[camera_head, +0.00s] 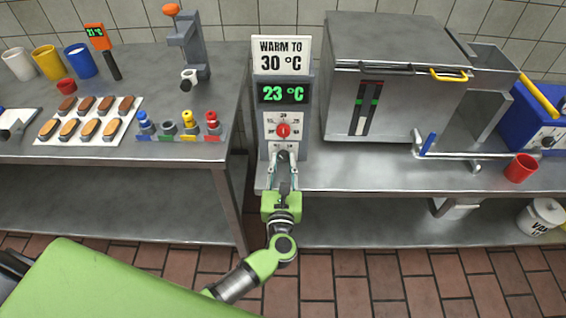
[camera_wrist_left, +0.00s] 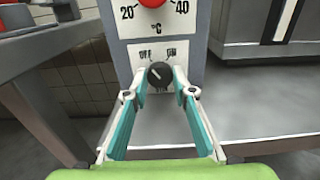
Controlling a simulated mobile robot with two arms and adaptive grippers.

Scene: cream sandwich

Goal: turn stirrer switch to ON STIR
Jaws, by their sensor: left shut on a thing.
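The stirrer switch is a dark round knob (camera_wrist_left: 160,75) low on the front of the grey control column (camera_head: 261,135). Its light mark leans up and to the left. Two short labels (camera_wrist_left: 157,54) above it are too blurred to read surely. My left gripper (camera_head: 284,158) reaches up to the knob from the front, and its teal-padded fingers (camera_wrist_left: 160,92) are shut on the knob from both sides. In the head view the gripper mostly hides the knob. My right gripper is not in view.
A red dial (camera_head: 283,130) sits just above the switch. A display (camera_head: 284,93) reads 23 °C, under a sign (camera_head: 281,55) saying WARM TO 30 °C. A large metal box (camera_head: 395,90) stands close on the right. A gap separates the column from the left table (camera_head: 215,140).

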